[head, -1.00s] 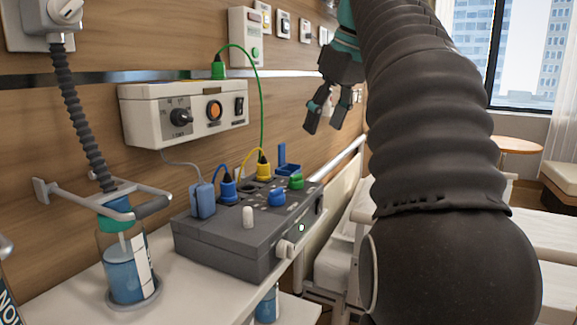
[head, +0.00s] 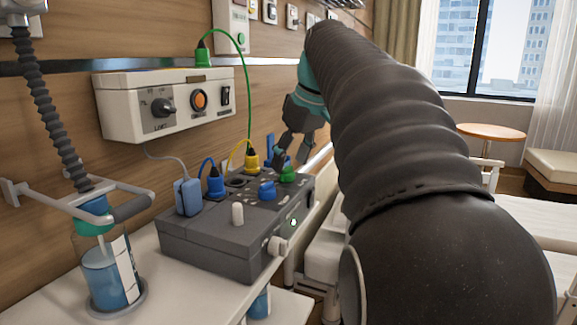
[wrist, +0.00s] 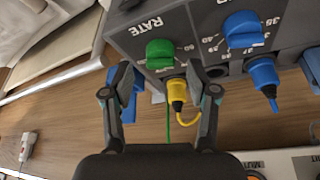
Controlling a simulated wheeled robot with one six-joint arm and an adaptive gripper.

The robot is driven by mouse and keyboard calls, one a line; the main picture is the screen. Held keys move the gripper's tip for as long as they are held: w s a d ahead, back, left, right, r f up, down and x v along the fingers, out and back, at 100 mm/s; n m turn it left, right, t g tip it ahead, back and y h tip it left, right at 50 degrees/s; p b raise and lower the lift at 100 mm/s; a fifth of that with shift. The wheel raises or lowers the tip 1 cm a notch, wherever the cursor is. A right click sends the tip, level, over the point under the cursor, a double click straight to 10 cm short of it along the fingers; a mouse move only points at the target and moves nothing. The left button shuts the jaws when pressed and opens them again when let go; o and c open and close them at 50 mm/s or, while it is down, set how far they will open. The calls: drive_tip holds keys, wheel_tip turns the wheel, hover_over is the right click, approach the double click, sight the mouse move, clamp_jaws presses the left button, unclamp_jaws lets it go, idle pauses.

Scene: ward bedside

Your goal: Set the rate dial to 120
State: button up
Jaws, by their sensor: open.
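The rate dial is a green knob (head: 288,174) on top of the grey console (head: 220,240). In the wrist view the green knob (wrist: 160,53) sits beside the label RATE, with small numbers around it; 60 and 80 can be made out, but its setting cannot be read. My gripper (head: 291,155) is open just above the knob at the console's far end. In the wrist view its two fingers (wrist: 160,74) stand apart, one towards each side of the knob, with no visible contact.
A blue knob (head: 267,190) sits beside the green one. A yellow plug (head: 252,160) and a blue plug (head: 214,184) with cables stand close behind. A wall box (head: 165,105) hangs behind; a jar (head: 105,275) stands left.

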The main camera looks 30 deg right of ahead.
sight(287, 173)
drive_tip(key=shift+x, duration=1.2)
clamp_jaws()
